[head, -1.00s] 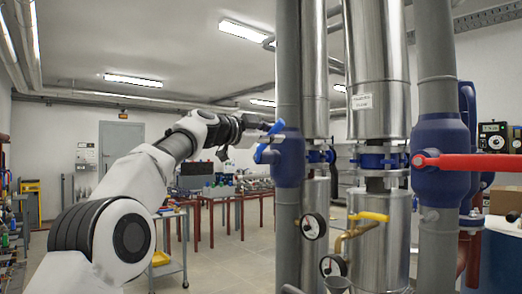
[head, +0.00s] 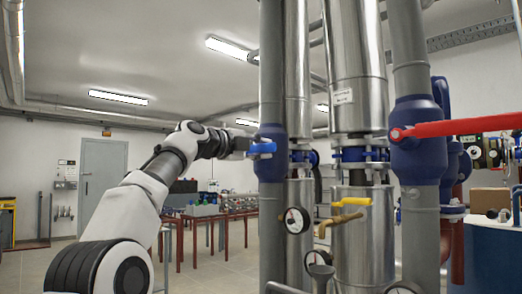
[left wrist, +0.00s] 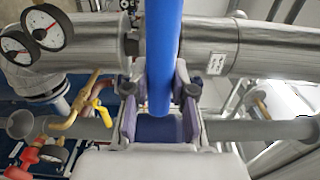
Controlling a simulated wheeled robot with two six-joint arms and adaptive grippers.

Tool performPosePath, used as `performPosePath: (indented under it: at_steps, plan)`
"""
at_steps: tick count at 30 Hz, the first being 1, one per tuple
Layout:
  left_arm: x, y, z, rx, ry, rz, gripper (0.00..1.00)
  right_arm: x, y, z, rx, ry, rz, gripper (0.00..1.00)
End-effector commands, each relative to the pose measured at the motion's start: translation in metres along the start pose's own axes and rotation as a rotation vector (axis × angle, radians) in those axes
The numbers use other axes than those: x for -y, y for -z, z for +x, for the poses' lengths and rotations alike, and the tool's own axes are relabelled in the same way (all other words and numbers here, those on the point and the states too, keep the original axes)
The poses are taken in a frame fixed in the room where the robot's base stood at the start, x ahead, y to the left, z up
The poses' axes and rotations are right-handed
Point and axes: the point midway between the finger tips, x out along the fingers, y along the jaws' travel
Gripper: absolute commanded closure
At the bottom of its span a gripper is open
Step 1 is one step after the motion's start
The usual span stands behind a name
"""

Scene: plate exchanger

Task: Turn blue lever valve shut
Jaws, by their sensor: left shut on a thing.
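The blue lever (head: 264,148) sits at mid-height on the blue valve body (head: 271,168) of the left grey pipe. My left gripper (head: 242,147) is at the lever's free end, coming from the left. In the left wrist view the lever (left wrist: 164,45) runs from the top edge down between the two fingers of my left gripper (left wrist: 162,98). The fingers are shut on it from both sides. The gripper hides the lever's end in the head view. My right gripper is not in view.
A red lever (head: 460,127) sticks out right from another blue valve (head: 416,150). Steel cylinders (head: 357,80) stand between the grey pipes. A yellow-handled tap (head: 350,202) and a gauge (head: 296,220) are lower down. Open floor and a table (head: 205,215) lie behind my arm.

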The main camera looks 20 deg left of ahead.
Motion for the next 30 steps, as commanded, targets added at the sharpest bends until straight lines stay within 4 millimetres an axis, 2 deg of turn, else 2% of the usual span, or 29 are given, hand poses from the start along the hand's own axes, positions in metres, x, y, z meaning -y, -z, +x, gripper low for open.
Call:
performPosePath:
  at_steps: [13, 14, 15, 16, 30]
  plan:
    - [-0.0033, -0.0001, 0.001, 0.0, -0.005, 0.014, 1.0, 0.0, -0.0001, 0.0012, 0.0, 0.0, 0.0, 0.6]
    - [-0.0033, -0.0002, 0.001, 0.0, -0.006, 0.014, 0.69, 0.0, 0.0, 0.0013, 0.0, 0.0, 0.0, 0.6]
    - [-0.0033, -0.0002, 0.001, 0.0, -0.005, 0.014, 0.54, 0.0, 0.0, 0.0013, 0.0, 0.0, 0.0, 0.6]
    - [-0.0031, -0.0001, 0.001, 0.0, -0.005, 0.013, 0.49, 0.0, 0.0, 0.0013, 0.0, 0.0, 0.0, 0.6]
    - [0.001, -0.0016, -0.0067, 0.0, -0.001, 0.009, 0.49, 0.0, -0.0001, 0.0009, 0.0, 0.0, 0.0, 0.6]
